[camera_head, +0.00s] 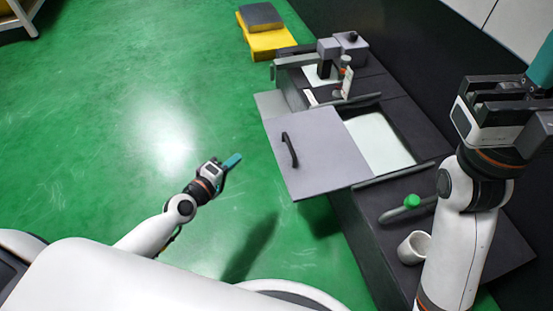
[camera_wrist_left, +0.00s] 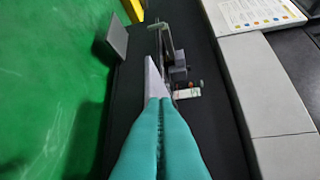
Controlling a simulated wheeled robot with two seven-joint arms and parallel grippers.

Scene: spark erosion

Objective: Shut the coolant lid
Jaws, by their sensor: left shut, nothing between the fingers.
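The coolant lid appears to be the flat grey panel (camera_head: 315,160) with a dark bar handle (camera_head: 289,150). It juts out past the bench's left edge, and a pale opening (camera_head: 380,145) shows uncovered to its right. My left gripper (camera_head: 232,161) is shut and empty, left of the lid and apart from it, over the green floor in the head view. In the left wrist view its teal fingers (camera_wrist_left: 160,110) lie together. My right gripper (camera_head: 543,68) is at the upper right, its teal fingers cut off by the frame edge.
The dark bench (camera_head: 435,125) runs along the right. A white mug (camera_head: 413,248) and a green knob (camera_head: 411,201) are on its near part. A grey machine head (camera_head: 330,52) stands at the far end. A yellow block (camera_head: 268,42) sits beyond.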

